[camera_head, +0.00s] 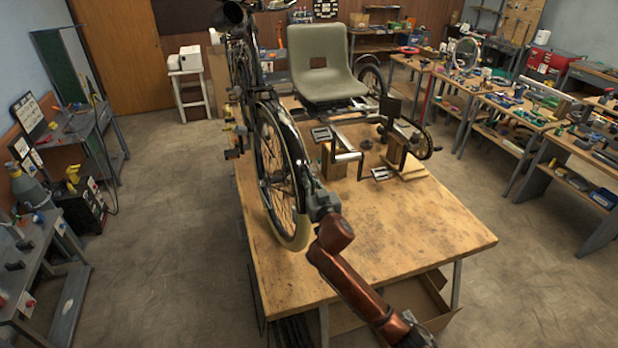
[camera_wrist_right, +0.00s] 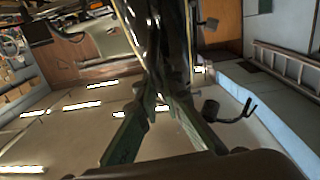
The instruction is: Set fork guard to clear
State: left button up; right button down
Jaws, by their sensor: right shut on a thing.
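The fork guard appears to be the dark curved strip (camera_head: 297,150) over the bicycle wheel (camera_head: 272,165) at the left side of the workbench. My right gripper (camera_head: 312,196) is at the lower near end of this strip, and its jaws are shut on it. In the right wrist view, the two greenish fingers (camera_wrist_right: 160,98) close in on a dark upright piece (camera_wrist_right: 172,50) that seems to be the same guard. The exact contact is hard to make out. My left gripper is not in view.
The wooden workbench (camera_head: 420,225) is mostly bare at its near right. A grey-green seat (camera_head: 318,85), trike frame parts and wooden blocks (camera_head: 335,162) stand farther back. Side tables with tools (camera_head: 520,105) line the right. The floor (camera_head: 185,220) left of the bench is free.

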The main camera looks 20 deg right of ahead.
jog(key=shift+r, duration=0.2)
jog(key=c, duration=2)
grip_release()
jog(key=shift+c, duration=0.2)
jog(key=shift+f, duration=0.1)
jog(key=shift+s, duration=0.1)
jog(key=s, duration=1.2)
jog(key=shift+r, duration=0.2)
jog(key=shift+w, duration=0.1)
